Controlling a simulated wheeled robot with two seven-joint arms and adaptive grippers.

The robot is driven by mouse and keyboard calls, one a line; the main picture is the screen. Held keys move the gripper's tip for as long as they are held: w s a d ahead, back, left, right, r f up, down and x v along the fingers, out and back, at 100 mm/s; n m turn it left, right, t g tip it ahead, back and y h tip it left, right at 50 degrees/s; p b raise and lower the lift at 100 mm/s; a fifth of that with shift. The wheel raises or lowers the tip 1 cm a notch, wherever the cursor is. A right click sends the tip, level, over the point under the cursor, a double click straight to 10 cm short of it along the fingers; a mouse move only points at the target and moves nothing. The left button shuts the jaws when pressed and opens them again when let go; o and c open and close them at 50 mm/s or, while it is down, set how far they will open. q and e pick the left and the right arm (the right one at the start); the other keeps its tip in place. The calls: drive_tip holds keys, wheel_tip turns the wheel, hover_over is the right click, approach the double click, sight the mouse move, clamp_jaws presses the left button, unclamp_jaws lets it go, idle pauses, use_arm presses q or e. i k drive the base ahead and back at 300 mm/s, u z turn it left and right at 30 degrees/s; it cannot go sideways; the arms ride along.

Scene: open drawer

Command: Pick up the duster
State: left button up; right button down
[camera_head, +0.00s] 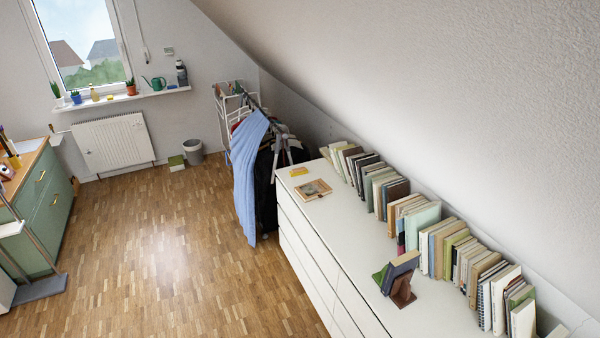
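I cannot make out a duster for certain in the head view. A small yellow object (299,171) lies on the far end of the white dresser (318,218); it is too small to tell what it is. Neither of my grippers is in view.
Several books (440,240) stand in a row along the dresser's wall side. A flat framed picture (313,189) and a book on a brown stand (402,285) are on its top. A clothes rack with a blue garment (247,175) stands beyond. A green cabinet (48,205) is left. The wooden floor (165,255) between is clear.

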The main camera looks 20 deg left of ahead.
sight(302, 170)
drive_tip(key=u, duration=1.65)
drive_tip(key=i, duration=6.8)
drive_tip(key=z, duration=2.2)
